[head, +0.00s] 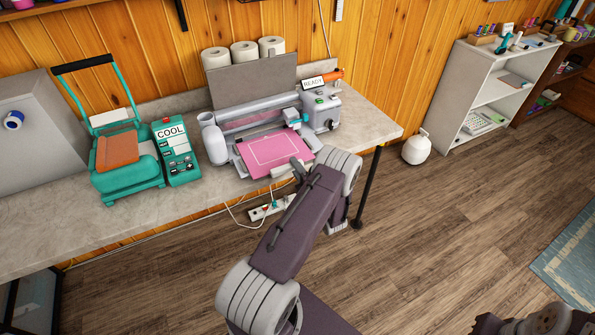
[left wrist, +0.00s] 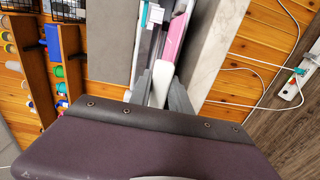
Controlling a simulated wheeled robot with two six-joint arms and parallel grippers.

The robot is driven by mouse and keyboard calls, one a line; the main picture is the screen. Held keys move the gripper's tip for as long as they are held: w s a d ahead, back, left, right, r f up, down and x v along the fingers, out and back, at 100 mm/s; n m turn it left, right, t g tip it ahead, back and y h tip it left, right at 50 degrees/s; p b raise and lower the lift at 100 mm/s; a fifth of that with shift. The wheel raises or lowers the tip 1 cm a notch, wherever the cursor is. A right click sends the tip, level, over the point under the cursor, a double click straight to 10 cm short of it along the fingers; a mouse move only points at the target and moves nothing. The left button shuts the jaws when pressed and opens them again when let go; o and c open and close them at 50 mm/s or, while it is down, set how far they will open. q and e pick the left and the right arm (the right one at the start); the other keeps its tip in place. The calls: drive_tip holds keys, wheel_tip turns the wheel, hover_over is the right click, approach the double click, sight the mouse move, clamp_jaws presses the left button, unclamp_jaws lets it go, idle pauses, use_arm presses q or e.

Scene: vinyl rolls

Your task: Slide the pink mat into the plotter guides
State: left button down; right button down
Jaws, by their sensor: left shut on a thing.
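The pink mat (head: 268,150), with a white outline on it, lies at the front of the plotter (head: 240,116) on the bench. Its far edge is close to the plotter's front opening; I cannot tell whether it is between the guides. My left gripper (head: 299,171) is at the mat's near right edge and shut on it. In the left wrist view my left gripper's fingers (left wrist: 160,90) have a pale piece between them, and the pink mat (left wrist: 178,36) shows just beyond. The exact grip is small and partly hidden.
A teal heat press (head: 127,178) and its COOL panel (head: 176,150) stand left of the plotter. White rolls (head: 243,51) stand behind it. A READY sign (head: 313,83) is above its right end.

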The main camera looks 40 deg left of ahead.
use_arm(q)
drive_tip(key=shift+a+f, duration=0.1)
drive_tip(key=shift+f, duration=0.05)
idle(0.3)
drive_tip(key=c, duration=1.1)
unclamp_jaws()
drive_tip(key=shift+p+v, duration=0.85)
drive_tip(key=shift+v, duration=3.7)
